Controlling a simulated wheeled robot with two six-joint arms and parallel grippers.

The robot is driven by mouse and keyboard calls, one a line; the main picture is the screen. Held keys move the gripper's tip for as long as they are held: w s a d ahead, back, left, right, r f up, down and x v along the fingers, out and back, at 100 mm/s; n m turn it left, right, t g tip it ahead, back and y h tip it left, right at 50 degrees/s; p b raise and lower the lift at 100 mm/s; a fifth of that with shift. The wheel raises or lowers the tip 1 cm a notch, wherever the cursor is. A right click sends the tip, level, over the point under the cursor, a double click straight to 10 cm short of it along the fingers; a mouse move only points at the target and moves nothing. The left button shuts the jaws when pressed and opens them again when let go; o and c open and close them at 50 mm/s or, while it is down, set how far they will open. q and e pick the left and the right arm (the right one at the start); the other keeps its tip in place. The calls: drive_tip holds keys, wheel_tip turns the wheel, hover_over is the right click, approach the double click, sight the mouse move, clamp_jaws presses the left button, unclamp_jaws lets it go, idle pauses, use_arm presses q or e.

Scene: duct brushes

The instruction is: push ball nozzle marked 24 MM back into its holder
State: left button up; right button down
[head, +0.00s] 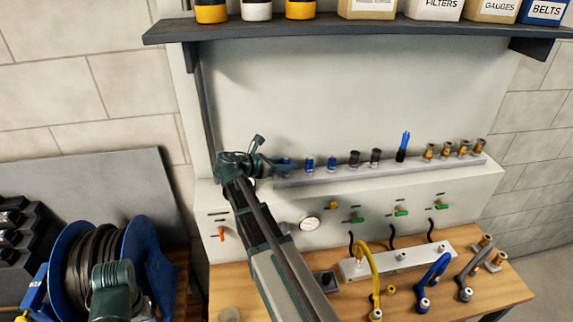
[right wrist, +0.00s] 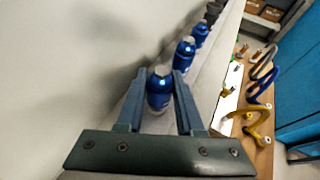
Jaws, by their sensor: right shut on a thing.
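My right gripper (head: 282,164) is at the left end of the white rail (head: 400,170) on the back panel. In the right wrist view its fingers (right wrist: 158,85) are shut around a blue ball nozzle (right wrist: 159,92), which looks upright. Two more blue nozzles stand along the rail, the nearer one (right wrist: 185,50) and the farther one (right wrist: 200,33); they also show in the head view (head: 309,165) (head: 332,163). No size marking is legible. The seat under the held nozzle is mostly hidden. My left gripper is not in view.
Dark nozzles (head: 355,158), a blue brush-like piece (head: 403,147) and several brass fittings (head: 446,151) stand farther right on the rail. A shelf (head: 350,25) is above. Colored hoses (head: 375,280) stand on the wooden bench; a hose reel (head: 90,268) is at lower left.

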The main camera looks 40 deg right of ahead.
drive_tip(key=shift+f+b, duration=0.4)
drive_tip(key=shift+f, duration=0.05)
drive_tip(key=shift+c, duration=2.3)
unclamp_jaws()
drive_tip(key=p+v, duration=0.5)
drive_tip(key=v, duration=0.8)
drive_tip(key=shift+a, duration=0.35)
drive_tip(key=shift+r, duration=0.1)
